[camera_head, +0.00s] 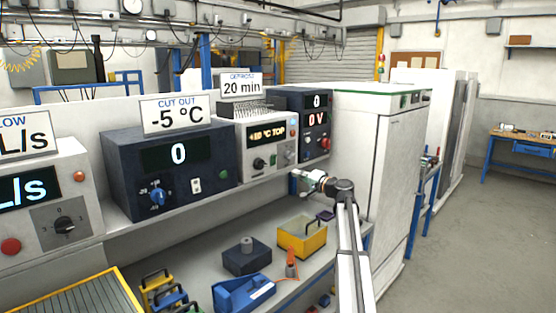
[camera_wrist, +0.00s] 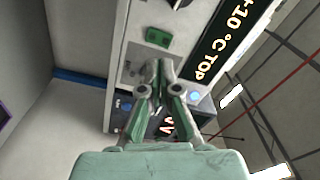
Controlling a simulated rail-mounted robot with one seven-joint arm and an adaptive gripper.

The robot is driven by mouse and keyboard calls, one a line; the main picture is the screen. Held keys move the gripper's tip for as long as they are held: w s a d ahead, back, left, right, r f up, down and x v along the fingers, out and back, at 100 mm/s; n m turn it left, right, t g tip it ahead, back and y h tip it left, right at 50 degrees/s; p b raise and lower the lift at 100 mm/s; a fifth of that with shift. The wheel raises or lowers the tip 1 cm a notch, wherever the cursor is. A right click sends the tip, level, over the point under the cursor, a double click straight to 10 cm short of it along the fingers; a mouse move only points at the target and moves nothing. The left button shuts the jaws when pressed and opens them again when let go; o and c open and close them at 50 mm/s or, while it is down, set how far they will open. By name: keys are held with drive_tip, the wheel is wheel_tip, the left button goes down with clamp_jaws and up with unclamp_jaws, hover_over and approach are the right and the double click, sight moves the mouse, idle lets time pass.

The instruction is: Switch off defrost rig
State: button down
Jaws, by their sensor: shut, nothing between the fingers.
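The defrost rig (camera_head: 250,140) is a pale box under a "DEFROST 20 min" sign (camera_head: 241,86). Its lit display (camera_head: 267,134) reads about "+10 °C TOP"; the display also shows in the wrist view (camera_wrist: 228,45). Its front has a black knob (camera_head: 259,163) and a small green part, which shows in the wrist view as a green switch (camera_wrist: 158,38). My gripper (camera_head: 296,182) is at the rig's lower right. In the wrist view my closed fingertips (camera_wrist: 158,66) overlap the panel just below the green switch and hide part of it. Contact cannot be told.
A dark blue unit reading "0 V" (camera_head: 312,140) stands right of the rig. A dark unit with a "-5 °C" sign (camera_head: 177,114) stands left. Below, the bench holds a yellow bin (camera_head: 302,238) and a blue tool (camera_head: 243,294). A white cabinet (camera_head: 375,160) rises at right.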

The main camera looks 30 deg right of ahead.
sight(274, 158)
drive_tip(key=m, duration=0.7)
drive_tip(key=d+m, duration=0.1)
drive_tip(key=m, duration=0.6)
drive_tip(key=d+m+y, duration=0.1)
drive_tip(key=m, duration=0.7)
drive_tip(key=shift+w+d+r+t+p, duration=0.2)
drive_tip(key=shift+w+d+t+p, duration=0.1)
drive_tip(key=shift+t, duration=0.1)
drive_tip(key=p+x, duration=0.4)
drive_tip(key=x, duration=0.9)
drive_tip(key=shift+w+a+p, duration=0.15)
drive_tip(key=shift+w+p, duration=0.2)
drive_tip(key=shift+w, duration=0.1)
